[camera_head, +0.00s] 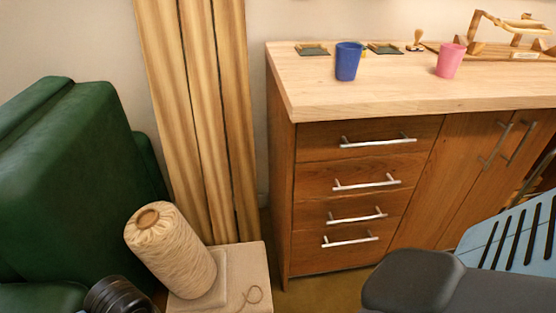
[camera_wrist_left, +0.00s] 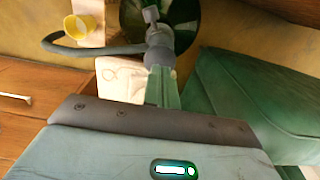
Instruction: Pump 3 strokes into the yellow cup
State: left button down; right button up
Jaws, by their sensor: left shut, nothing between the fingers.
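In the left wrist view a yellow round thing with a pale opening (camera_wrist_left: 80,27) looks like the yellow cup. It stands beyond my left gripper (camera_wrist_left: 165,92), apart from it. My left gripper is shut and empty. In the head view, a small yellow patch shows beside the blue cup, but I cannot tell what it is. My right gripper is not in view; only parts of my own arms show at the lower edge of the head view.
A wooden cabinet (camera_head: 365,140) bears a blue cup (camera_head: 347,63) and a pink cup (camera_head: 450,62). A green armchair (camera_head: 70,150) stands left. A yarn cone (camera_head: 172,253) stands on a small pale table (camera_head: 255,265). Bare countertop lies in front of the cups.

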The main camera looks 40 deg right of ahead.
pick_arm(q)
notch_tip(320, 180, up, 6)
jog(key=p, duration=0.2)
jog(key=shift+p, duration=0.35)
dwell(0.7)
